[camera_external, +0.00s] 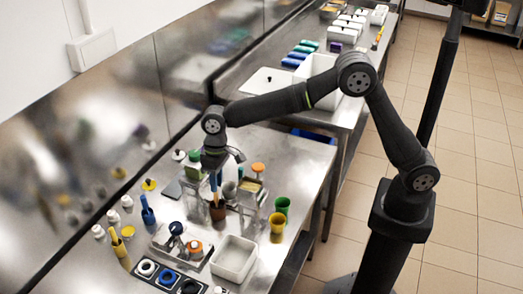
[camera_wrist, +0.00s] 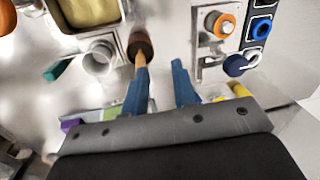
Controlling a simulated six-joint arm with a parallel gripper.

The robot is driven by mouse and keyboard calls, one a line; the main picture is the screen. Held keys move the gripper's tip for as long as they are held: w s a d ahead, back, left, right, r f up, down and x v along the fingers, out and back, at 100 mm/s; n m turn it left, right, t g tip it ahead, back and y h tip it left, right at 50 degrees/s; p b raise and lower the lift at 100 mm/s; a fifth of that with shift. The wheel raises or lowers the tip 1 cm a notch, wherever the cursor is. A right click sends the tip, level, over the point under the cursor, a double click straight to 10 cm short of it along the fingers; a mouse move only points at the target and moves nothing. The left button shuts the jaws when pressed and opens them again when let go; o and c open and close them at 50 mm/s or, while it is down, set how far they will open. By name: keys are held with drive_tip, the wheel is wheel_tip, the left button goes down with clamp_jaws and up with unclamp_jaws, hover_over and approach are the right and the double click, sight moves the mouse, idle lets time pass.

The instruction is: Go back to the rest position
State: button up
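My gripper (camera_external: 214,182) points down over the crowded steel bench in the external view. In the wrist view its two blue fingers (camera_wrist: 160,72) are apart, with nothing held between them. A brown cup (camera_external: 217,211) stands just below the fingertips. In the wrist view the brown cup (camera_wrist: 140,44) has a wooden handle (camera_wrist: 140,62) rising from it towards the left fingertip. The lower part of the handle is hidden by that finger, and I cannot tell whether they touch.
Close to my gripper are a clear holder (camera_external: 252,205), a green cup (camera_external: 282,205) and a yellow cup (camera_external: 277,224). A white tub (camera_external: 234,259) stands nearer the front. The steel back wall (camera_external: 130,110) runs along the left. The floor aisle at right is open.

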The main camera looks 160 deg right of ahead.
drive_tip(key=shift+n, duration=0.5)
drive_tip(key=w+a, duration=0.2)
drive_tip(key=w, duration=0.1)
drive_tip(key=w+a, duration=0.1)
drive_tip(key=shift+w+a+f, duration=0.15)
drive_tip(key=shift+w, duration=0.25)
